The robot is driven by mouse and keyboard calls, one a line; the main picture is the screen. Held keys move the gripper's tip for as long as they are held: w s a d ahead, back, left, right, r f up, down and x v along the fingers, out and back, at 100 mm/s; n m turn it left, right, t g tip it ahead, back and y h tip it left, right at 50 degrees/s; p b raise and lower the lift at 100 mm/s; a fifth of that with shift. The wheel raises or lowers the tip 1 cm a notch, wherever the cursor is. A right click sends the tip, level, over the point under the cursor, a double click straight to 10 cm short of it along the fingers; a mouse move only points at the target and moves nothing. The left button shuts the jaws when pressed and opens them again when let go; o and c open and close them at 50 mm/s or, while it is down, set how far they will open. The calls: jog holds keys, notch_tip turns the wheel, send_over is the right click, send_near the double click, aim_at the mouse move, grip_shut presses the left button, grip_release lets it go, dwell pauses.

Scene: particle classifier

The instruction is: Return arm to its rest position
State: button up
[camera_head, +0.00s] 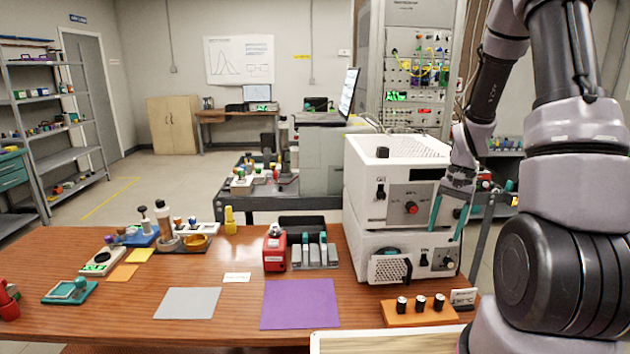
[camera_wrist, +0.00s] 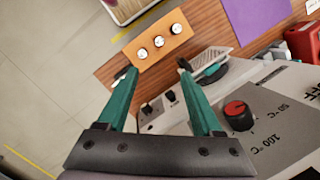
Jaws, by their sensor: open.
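My gripper (camera_head: 444,236) hangs fingers-down in front of the right part of the white two-part instrument (camera_head: 375,215), above the table's right end. Its two teal fingers are apart with nothing between them. In the wrist view my gripper (camera_wrist: 157,72) is open too. The instrument's red knob (camera_wrist: 238,112) and temperature marks show to the right of the fingers. My arm runs from the right edge up out of the picture and back down to the gripper. I cannot tell whether a finger touches the instrument.
A purple mat (camera_head: 300,304), grey mat (camera_head: 188,303) and red device (camera_head: 275,248) lie to the left. The table's front middle is mostly clear.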

jog(key=s+a+r+n+t, duration=0.1)
jog(key=s+a+r+t, duration=0.15)
jog(key=r, duration=0.65)
jog(key=s+a+r+n+t, duration=0.1)
jog(key=a+r, duration=0.2)
jog(key=r, duration=0.6)
jog(key=s+a+r+n+t, duration=0.1)
jog(key=s+a+r+t, duration=0.3)
jog(key=s+r, duration=0.7)
jog(key=shift+s+a+r+t, duration=0.2)
jog(key=shift+s+r+t, duration=0.1)
jog(key=shift+r+t, duration=0.4)
